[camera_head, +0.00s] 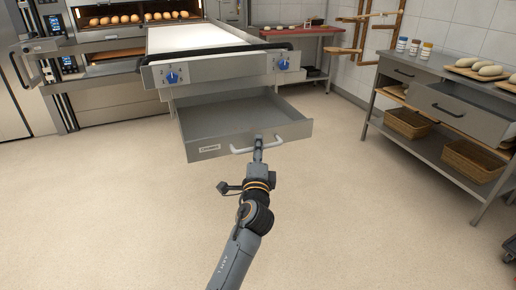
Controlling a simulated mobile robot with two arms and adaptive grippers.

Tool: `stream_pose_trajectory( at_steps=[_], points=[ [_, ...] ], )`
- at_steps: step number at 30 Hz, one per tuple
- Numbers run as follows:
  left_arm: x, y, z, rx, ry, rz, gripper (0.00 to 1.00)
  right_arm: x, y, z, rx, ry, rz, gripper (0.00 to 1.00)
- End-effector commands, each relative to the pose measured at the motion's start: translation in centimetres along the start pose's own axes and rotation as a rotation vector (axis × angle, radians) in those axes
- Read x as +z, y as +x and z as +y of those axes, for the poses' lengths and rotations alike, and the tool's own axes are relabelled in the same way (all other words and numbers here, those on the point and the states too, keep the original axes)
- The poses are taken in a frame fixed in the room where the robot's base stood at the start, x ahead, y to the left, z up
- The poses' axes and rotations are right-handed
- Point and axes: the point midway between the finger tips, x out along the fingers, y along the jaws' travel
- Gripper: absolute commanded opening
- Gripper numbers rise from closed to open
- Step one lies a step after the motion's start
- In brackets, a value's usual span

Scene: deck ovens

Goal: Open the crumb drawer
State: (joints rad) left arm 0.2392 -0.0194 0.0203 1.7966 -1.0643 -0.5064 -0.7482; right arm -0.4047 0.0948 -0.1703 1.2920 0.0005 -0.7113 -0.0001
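The crumb drawer (222,151), a grey metal tray-like drawer with a small label on its front, is pulled out under the loader table with the blue knobs. Its inside shows and looks empty. Its light bar handle (238,151) runs across the front. My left gripper (258,142) is at the middle of this handle, its narrow fingers close together on the bar. The fingertips are small and partly merge with the handle. My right gripper is not in view.
The loader table (205,73) stands above the drawer, with deck ovens (110,85) behind at left. A steel bench (440,95) with loaves, jars, baskets and its own drawer stands at right. The floor (120,210) around my arm is clear.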

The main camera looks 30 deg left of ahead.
Motion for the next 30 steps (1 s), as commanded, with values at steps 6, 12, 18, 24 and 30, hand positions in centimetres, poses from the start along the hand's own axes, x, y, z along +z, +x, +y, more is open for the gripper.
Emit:
stream_pose_trajectory(
  at_steps=[6,12,18,24,30],
  points=[
    [-0.1,-3.9,0.2,0.004,-0.001,0.001,0.36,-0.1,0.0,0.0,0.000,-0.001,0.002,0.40],
    [0.0,-8.1,0.2,0.005,-0.002,0.001,0.36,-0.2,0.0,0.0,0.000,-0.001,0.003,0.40],
    [0.0,-10.8,0.1,0.002,-0.001,0.000,0.36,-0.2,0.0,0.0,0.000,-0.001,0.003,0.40],
    [0.0,-11.6,0.0,0.001,-0.001,0.000,0.36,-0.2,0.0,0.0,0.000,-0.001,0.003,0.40],
    [0.0,-11.6,0.0,0.001,-0.001,0.000,0.36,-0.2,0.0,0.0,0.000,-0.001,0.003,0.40]
  ],
)
